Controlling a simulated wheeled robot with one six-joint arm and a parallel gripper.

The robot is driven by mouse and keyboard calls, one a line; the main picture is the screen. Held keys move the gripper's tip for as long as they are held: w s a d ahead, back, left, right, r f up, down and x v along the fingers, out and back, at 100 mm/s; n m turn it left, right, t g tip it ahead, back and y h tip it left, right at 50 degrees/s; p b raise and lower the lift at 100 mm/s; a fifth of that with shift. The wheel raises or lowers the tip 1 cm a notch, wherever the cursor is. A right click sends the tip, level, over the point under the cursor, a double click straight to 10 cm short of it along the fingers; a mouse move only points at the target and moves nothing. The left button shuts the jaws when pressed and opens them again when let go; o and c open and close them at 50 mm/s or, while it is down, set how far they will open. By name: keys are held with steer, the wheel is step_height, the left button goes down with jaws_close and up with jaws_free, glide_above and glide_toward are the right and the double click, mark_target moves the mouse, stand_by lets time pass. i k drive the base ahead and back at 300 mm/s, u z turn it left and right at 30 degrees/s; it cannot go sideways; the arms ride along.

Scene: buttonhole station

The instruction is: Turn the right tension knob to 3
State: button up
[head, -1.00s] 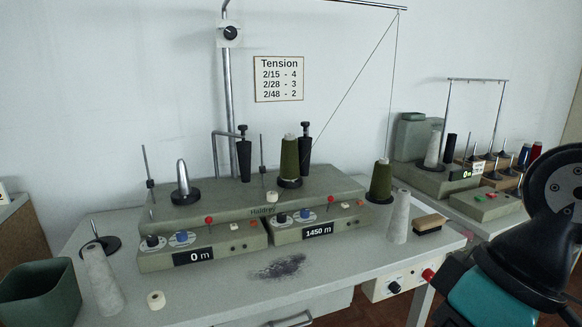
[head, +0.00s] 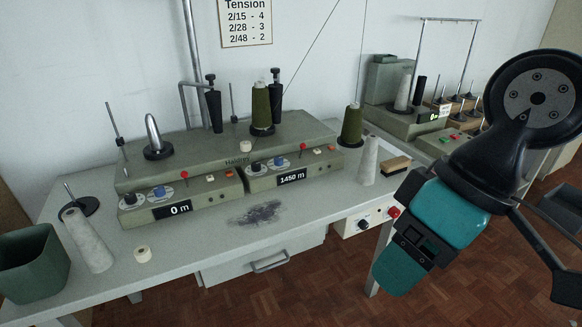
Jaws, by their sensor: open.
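The winder (head: 215,150) stands on the table with a left unit reading 0 m and a right unit (head: 318,172) reading 1450 m. The right unit's front has a black knob (head: 256,167) and a blue knob (head: 279,162) on pale round dials. The left unit has a like black knob (head: 130,198) and blue knob (head: 159,191). The dial marks are too small to read, and I cannot tell the settings. The Tension card (head: 246,22) lists 2/15 - 4, 2/28 - 3, 2/48 - 2. My arm is at the right, apart from the winder; I cannot make out my gripper.
A grey cone (head: 368,160), an olive cone (head: 351,126) and a brush (head: 391,166) stand or lie right of the winder. Dark lint (head: 256,213) lies in front. A green bin (head: 33,262) and a pale cone (head: 88,240) are at left. A box with a red button (head: 393,212) hangs under the table edge.

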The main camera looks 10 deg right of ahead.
mark_target(256, 166)
steer(key=u, duration=0.65)
steer(key=i, duration=1.3)
steer(key=z, duration=0.75)
